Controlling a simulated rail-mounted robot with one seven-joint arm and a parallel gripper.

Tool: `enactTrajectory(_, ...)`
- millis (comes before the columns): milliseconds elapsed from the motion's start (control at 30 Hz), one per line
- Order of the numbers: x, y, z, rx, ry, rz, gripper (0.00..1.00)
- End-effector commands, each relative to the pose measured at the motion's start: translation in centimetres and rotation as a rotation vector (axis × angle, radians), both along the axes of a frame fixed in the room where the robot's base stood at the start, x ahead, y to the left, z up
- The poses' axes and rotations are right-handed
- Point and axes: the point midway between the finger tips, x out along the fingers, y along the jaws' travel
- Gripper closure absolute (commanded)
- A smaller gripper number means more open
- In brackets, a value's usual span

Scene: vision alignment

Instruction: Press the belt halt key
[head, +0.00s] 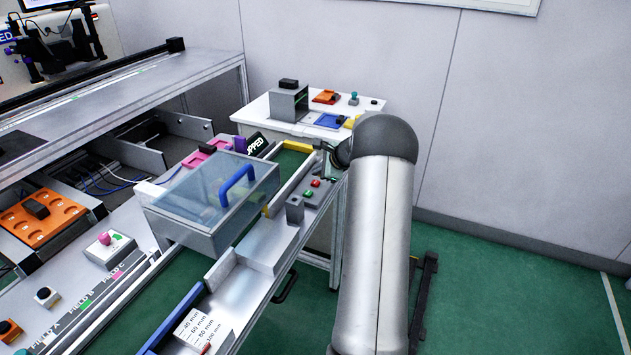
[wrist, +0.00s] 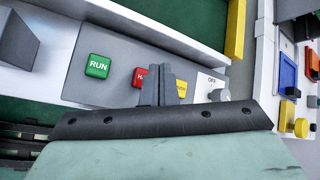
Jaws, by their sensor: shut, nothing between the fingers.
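The belt key panel (wrist: 115,80) is grey and fills the middle of the wrist view; it also shows in the head view (head: 323,196), beside the belt. The halt key (wrist: 139,77) is red, with "HA" readable and its right part hidden behind my fingers. In the head view it is a small red spot (head: 315,183). A green RUN key (wrist: 98,66) lies to its left and a yellow key (wrist: 181,90) to its right. My gripper (wrist: 160,75) is shut and empty, its tips over the gap between red and yellow. I cannot tell whether they touch the panel.
A knob marked OFF (wrist: 219,93) is at the panel's right end. A clear-lidded box with a blue handle (head: 238,184) stands left of the panel. A dark sign reading "PPED" (head: 257,144) is behind it. A white side table (head: 262,112) stands beyond.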

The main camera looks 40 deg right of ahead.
Motion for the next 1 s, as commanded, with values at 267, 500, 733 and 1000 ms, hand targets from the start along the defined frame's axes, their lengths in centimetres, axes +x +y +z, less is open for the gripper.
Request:
enactTrajectory(267, 0.0, 0.0, 3.3, -0.001, -0.001, 0.0, 1.0)
enactTrajectory(500, 0.0, 0.0, 3.9, 0.0, 0.0, 0.0, 1.0)
enactTrajectory(733, 0.0, 0.0, 3.9, 0.0, 0.0, 0.0, 1.0)
enactTrajectory(1000, 0.0, 0.0, 3.9, 0.0, 0.0, 0.0, 1.0)
